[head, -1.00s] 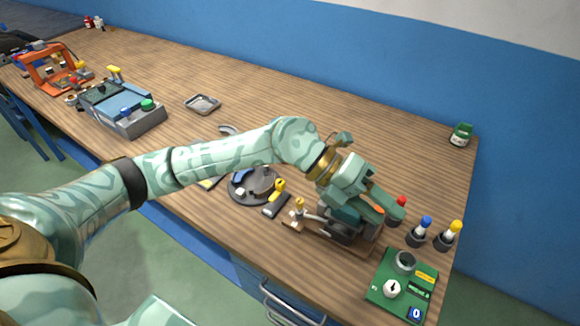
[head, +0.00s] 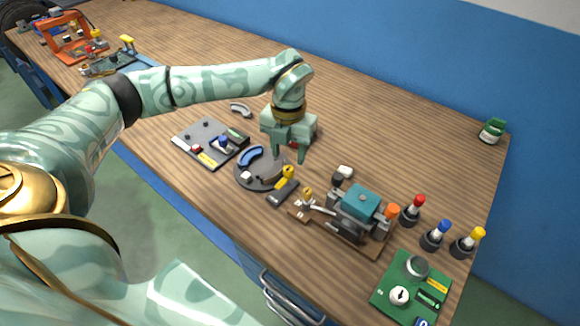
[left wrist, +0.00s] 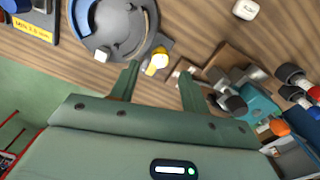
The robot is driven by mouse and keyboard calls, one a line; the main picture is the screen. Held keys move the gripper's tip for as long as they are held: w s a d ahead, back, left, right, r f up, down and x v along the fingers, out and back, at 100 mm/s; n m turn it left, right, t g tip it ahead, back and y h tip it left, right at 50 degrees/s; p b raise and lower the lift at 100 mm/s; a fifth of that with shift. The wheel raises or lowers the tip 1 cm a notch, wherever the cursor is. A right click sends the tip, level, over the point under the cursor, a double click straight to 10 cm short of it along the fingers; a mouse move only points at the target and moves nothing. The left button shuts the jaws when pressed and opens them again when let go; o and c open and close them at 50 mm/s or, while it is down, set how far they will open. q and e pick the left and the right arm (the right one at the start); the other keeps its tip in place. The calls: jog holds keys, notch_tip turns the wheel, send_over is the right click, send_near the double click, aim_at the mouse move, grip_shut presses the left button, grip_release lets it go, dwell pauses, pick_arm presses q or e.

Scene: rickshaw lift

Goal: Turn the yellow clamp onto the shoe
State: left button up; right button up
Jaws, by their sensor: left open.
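The yellow clamp (head: 287,172) stands on a dark block at the front right edge of a round dark plate (head: 240,174). In the left wrist view the yellow clamp (left wrist: 157,62) shows just beyond and between my fingertips. A blue curved shoe (head: 250,156) lies on the plate's back left side. A dark grey-brown curved shoe (head: 271,172) lies on the right side, close to the clamp; it also shows in the left wrist view (left wrist: 135,45). My left gripper (head: 289,156) points down, open and empty, above the clamp. My right gripper is not in view.
A teal-topped machine (head: 361,200) stands right of the clamp, with red, blue and yellow-topped tools beyond. A grey panel (head: 209,143) lies to the left. A loose grey shoe (head: 240,108) lies behind. The table's back right is mostly clear.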

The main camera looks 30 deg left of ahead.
aim_at(289, 168)
pick_arm(q)
notch_tip(289, 168, down, 5)
jog(key=shift+f+b, duration=0.1)
jog(key=shift+b, duration=0.35)
jog(key=c, duration=1)
